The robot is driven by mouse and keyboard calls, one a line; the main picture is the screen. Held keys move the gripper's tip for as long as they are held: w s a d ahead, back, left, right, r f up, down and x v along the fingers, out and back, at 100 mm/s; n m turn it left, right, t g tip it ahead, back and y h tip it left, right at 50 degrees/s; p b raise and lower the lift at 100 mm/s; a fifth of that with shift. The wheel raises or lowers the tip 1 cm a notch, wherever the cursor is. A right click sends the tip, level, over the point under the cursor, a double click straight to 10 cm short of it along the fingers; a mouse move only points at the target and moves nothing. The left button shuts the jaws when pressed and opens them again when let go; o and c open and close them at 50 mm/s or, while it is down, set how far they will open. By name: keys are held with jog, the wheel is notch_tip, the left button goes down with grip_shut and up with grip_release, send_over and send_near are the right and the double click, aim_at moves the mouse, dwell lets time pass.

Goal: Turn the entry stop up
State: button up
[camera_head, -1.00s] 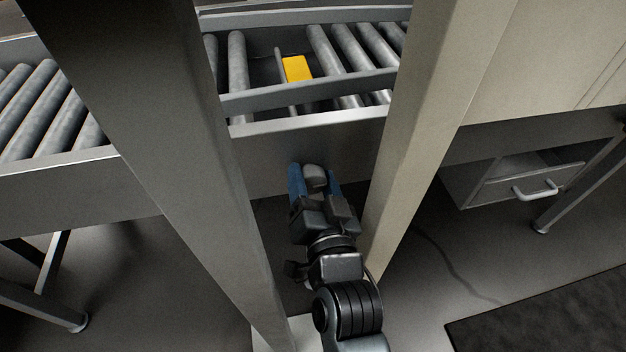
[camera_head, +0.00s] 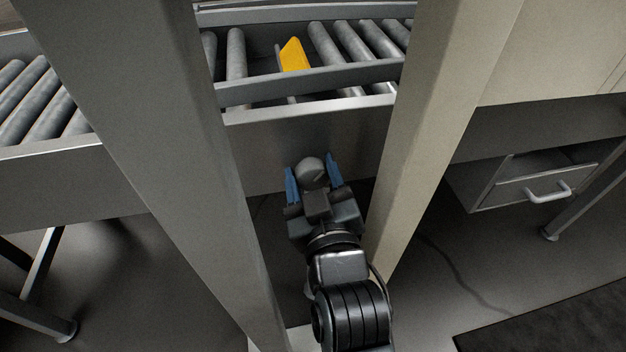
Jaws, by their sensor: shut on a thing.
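The entry stop looks to be the yellow plate (camera_head: 294,54) in a gap between the conveyor rollers. It stands tilted, with its upper edge slanted. A round grey knob (camera_head: 311,169) sits at the front of the conveyor, below the side rail. My gripper (camera_head: 313,178) has its blue fingers on either side of this knob and is shut on it. The knob's shaft and the link to the plate are hidden.
Two thick posts, a grey one (camera_head: 150,150) on the left and a beige one (camera_head: 435,130) on the right, flank my arm closely. Steel rollers (camera_head: 236,66) lie behind the side rail (camera_head: 310,109). A drawer (camera_head: 530,188) is at right. A dark mat (camera_head: 560,320) lies on the floor.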

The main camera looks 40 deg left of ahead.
jog(key=n+b, duration=0.2)
jog(key=n, duration=0.3)
jog(key=shift+s+a+r+n+b, duration=0.1)
jog(key=shift+n+b, duration=0.1)
jog(key=shift+n, duration=0.5)
jog(key=shift+s+a+n+b, duration=0.1)
jog(key=shift+n+b, duration=0.1)
jog(key=shift+n, duration=0.5)
jog(key=o, duration=1)
jog(key=shift+d, duration=0.1)
jog(key=v, duration=0.7)
jog(key=shift+s+d+p, duration=0.2)
jog(key=shift+d+p, duration=0.1)
